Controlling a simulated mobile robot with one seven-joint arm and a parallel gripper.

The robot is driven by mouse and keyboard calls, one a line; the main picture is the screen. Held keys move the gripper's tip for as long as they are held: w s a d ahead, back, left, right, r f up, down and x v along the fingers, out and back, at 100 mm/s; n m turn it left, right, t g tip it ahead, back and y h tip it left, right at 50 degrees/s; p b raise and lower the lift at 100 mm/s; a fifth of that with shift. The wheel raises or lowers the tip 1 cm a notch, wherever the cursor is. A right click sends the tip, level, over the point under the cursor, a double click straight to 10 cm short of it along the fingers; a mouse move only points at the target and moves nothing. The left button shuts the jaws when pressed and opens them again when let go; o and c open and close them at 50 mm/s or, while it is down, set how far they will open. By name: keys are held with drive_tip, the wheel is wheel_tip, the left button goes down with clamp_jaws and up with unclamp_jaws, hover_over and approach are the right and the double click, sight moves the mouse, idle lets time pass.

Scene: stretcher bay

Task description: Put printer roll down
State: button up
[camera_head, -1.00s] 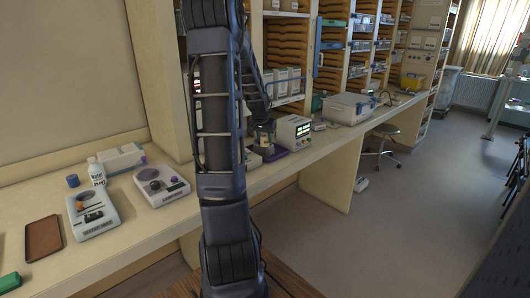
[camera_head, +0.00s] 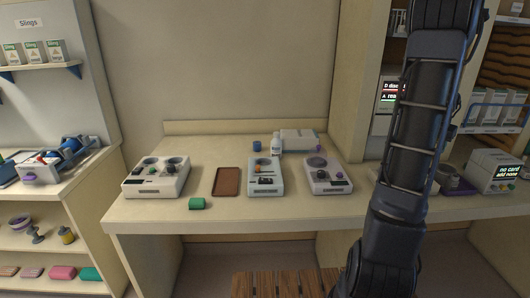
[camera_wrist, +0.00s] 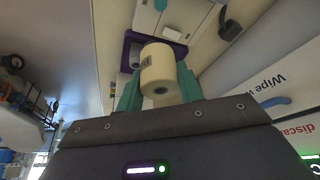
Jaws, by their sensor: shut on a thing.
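In the head view my arm covers part of the right side, and the roll and gripper are hidden.
The pale counter (camera_head: 225,225) carries a brown tray (camera_head: 227,181), a green block (camera_head: 197,203), and white devices at left (camera_head: 157,180), middle (camera_head: 265,178) and right (camera_head: 328,176). A white bottle (camera_head: 276,144) and a blue cap (camera_head: 257,145) stand behind. A slatted wooden thing (camera_head: 280,284) is below.

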drive_tip(key=w+a+n+t+y, duration=0.1)
drive_tip(key=w+a+n, duration=0.2)
drive_tip(key=w+a, duration=1.1)
drive_tip(key=w+a+f+n+y, duration=0.1)
drive_tip(key=w+a+n, duration=0.3)
drive_tip(key=w+a, duration=0.95)
drive_tip(key=w+a+n+t+y, duration=0.1)
drive_tip(key=w+a+n, duration=0.2)
drive_tip(key=w+a, duration=1.15)
drive_tip(key=a+r+n+y, duration=0.1)
drive_tip(key=a+n+y, duration=0.4)
drive_tip(key=a, duration=4.4)
wheel_tip(320, 180, down, 19)
drive_tip(key=shift+w+a+f+n+h, duration=0.1)
drive_tip(key=shift+n+h, duration=0.3)
drive_tip(key=shift+h, duration=0.15)
drive_tip(key=shift+w+f+n+h, duration=0.1)
drive_tip(key=shift+n+h, duration=0.3)
drive_tip(key=shift+h, duration=0.15)
drive_tip(key=shift+f, duration=0.1)
drive_tip(key=o, duration=1)
